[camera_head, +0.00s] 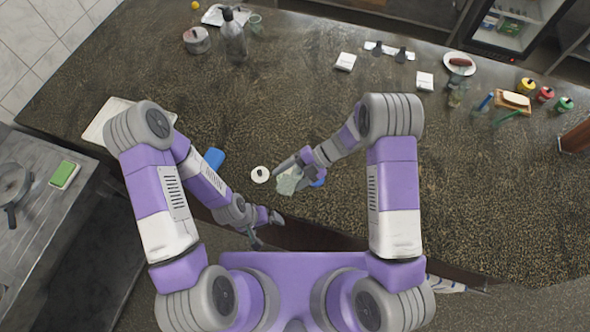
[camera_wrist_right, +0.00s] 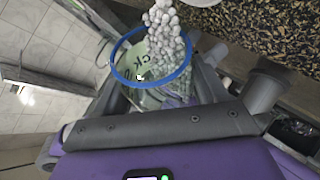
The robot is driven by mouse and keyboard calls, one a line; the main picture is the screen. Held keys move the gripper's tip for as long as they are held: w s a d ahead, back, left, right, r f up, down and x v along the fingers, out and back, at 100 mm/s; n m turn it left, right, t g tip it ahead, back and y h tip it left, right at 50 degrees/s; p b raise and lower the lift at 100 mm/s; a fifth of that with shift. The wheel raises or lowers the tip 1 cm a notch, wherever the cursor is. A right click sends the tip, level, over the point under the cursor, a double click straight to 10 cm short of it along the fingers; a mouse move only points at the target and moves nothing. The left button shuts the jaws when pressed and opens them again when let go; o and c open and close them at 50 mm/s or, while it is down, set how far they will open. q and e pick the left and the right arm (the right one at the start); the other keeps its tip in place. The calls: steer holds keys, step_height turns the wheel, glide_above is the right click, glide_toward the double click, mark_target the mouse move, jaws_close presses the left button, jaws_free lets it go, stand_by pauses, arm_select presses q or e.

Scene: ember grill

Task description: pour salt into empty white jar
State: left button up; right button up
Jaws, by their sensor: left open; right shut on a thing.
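My right gripper (camera_head: 291,165) is shut on a clear salt jar (camera_head: 288,183), held over the counter near its front edge. In the right wrist view the jar (camera_wrist_right: 177,97) is tilted, with a blue rim (camera_wrist_right: 117,60) and dark lettering. White grains (camera_wrist_right: 166,35) are bunched at its mouth and reach past the rim. The white jar (camera_head: 260,175) stands just left of the held jar, with a dark spot in its round top. I cannot tell whether grains enter it. My left gripper (camera_head: 267,231) is open and empty, low near the counter's front edge.
A blue object (camera_head: 214,158) lies by my left arm, near a pale board (camera_head: 108,122). A bottle (camera_head: 233,38) and tin (camera_head: 197,40) stand at the back left. Plates, small jars and white packets (camera_head: 345,62) line the back right.

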steer(key=shift+a, duration=0.1)
steer(key=shift+w+r, duration=0.1)
stand_by(0.4)
stand_by(0.5)
steer(key=shift+r, duration=0.1)
steer(key=shift+w+d+g+y, duration=0.1)
steer(key=shift+d+g+y, duration=0.1)
steer(key=shift+g+y, duration=0.1)
steer(key=shift+a, duration=0.15)
steer(key=shift+m, duration=0.3)
steer(key=shift+r, duration=0.1)
